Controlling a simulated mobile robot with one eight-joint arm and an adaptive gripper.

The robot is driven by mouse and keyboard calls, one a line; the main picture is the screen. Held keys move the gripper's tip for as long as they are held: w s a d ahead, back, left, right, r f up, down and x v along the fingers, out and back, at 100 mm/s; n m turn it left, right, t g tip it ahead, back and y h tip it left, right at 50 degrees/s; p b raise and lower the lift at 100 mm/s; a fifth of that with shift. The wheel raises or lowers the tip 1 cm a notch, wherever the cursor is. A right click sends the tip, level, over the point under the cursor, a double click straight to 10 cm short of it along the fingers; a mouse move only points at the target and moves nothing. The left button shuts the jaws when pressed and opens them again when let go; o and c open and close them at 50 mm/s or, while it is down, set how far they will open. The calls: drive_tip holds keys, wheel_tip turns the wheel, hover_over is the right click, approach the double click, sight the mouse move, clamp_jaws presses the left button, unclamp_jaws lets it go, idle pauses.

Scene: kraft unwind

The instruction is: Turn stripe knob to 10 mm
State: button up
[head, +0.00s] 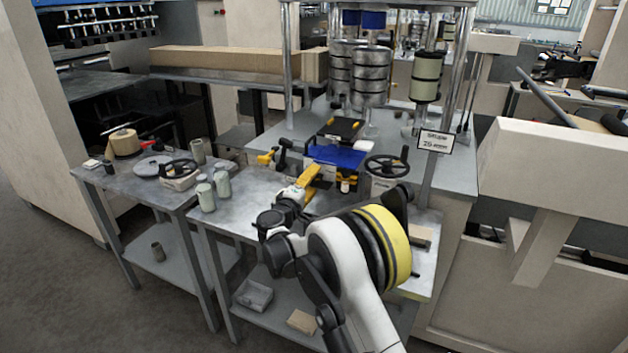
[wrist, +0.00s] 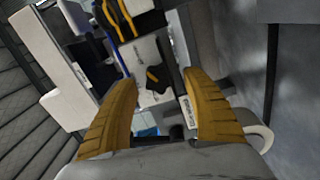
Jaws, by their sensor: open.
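My gripper (wrist: 160,80) is open, with its two yellow fingers spread apart in the wrist view. Between and beyond the fingertips is a small black knob with a yellow mark (wrist: 156,78) on a pale panel (wrist: 146,55). It looks like the stripe knob, but I cannot read a scale or its setting. The fingers do not visibly touch it. In the head view my gripper (head: 305,180) is over the front bench, just left of and in front of a blue block (head: 337,157). The knob cannot be made out clearly there.
A black handwheel (head: 386,166) stands to the right of the blue block, and a sign on a post (head: 435,142) is further right. Grey jars (head: 206,196) stand on the bench (head: 240,217) at left. A second handwheel (head: 180,171) sits on the left table.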

drive_tip(key=v, duration=1.1)
drive_tip(key=shift+s, duration=0.2)
drive_tip(key=shift+r, duration=0.1)
drive_tip(key=s+d+r+m+g, duration=0.2)
drive_tip(key=s+d+r, duration=0.1)
drive_tip(key=d, duration=0.5)
drive_tip(key=s+d+r+m+g, duration=0.2)
drive_tip(key=s+d+r+g, duration=0.15)
drive_tip(key=d, duration=0.35)
drive_tip(key=s+d+r+m+g, duration=0.1)
drive_tip(key=s+d+r+m, duration=0.2)
drive_tip(key=d, duration=0.5)
drive_tip(key=s+d+m+g+y, duration=0.15)
drive_tip(key=s+d, duration=0.25)
drive_tip(key=s, duration=0.4)
drive_tip(key=s+d+m+g+y, duration=0.1)
drive_tip(key=s+d+y, duration=0.15)
drive_tip(key=s, duration=0.65)
drive_tip(key=s+f+m+y, duration=0.1)
drive_tip(key=s+f, duration=0.1)
drive_tip(key=s, duration=0.4)
drive_tip(key=s+f+m+y, duration=0.1)
drive_tip(key=s+f+m, duration=0.1)
drive_tip(key=s, duration=0.4)
drive_tip(key=shift+s+f+g, duration=0.3)
drive_tip(key=shift+g, duration=0.1)
